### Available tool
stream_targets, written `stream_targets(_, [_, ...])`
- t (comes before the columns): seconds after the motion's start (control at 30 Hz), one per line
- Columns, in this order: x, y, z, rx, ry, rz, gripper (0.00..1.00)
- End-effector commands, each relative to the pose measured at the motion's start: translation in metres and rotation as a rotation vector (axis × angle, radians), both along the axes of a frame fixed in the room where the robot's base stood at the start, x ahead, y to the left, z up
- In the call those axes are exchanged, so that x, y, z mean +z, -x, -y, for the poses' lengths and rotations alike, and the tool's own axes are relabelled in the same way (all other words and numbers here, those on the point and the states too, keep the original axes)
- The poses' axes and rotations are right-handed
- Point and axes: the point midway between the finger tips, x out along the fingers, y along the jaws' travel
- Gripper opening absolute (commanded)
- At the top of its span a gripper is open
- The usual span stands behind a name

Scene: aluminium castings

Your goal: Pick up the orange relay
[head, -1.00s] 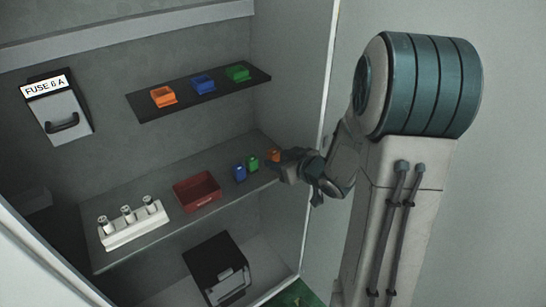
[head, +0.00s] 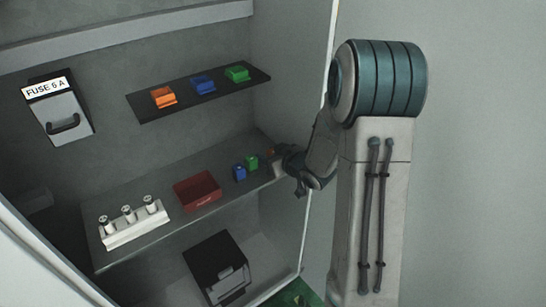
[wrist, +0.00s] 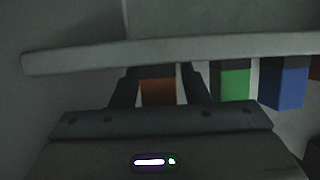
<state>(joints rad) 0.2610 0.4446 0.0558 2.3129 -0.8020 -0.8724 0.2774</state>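The orange relay (wrist: 158,91) stands between the two dark fingers of my gripper (wrist: 160,76) in the wrist view. A narrow dark gap shows on the relay's right side; on its left the finger is very close, and I cannot tell if it touches. The fingers look spread and not closed on it. In the head view my gripper (head: 274,162) is at the right end of the middle shelf and hides nearly all of the relay. The green relay (wrist: 235,84) and blue relay (wrist: 283,84) stand to the right in the wrist view.
In the head view, the blue relay (head: 240,173) and green relay (head: 252,162) stand just left of my gripper. A red bin (head: 198,203) and white fuse holder (head: 135,236) are further left. An upper shelf (head: 150,114) carries orange, blue and green trays. The cabinet's right wall is close.

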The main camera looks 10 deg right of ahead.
Motion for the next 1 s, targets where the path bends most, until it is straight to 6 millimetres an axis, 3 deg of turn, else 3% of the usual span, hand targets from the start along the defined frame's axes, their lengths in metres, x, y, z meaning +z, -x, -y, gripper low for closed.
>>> stream_targets(0.03, [0.0, 0.0, 0.0, 0.0, 0.0, 0.0, 0.26])
stream_targets(0.1, [0.0, 0.0, 0.0, 0.0, 0.0, 0.0, 0.06])
stream_targets(0.13, [0.0, 0.0, 0.0, 0.0, 0.0, 0.0, 0.03])
stream_targets(0.67, [0.008, 0.002, -0.003, 0.001, 0.0, 0.004, 0.03])
stream_targets(1.0, [0.06, 0.001, -0.003, 0.0, 0.002, 0.006, 0.03])
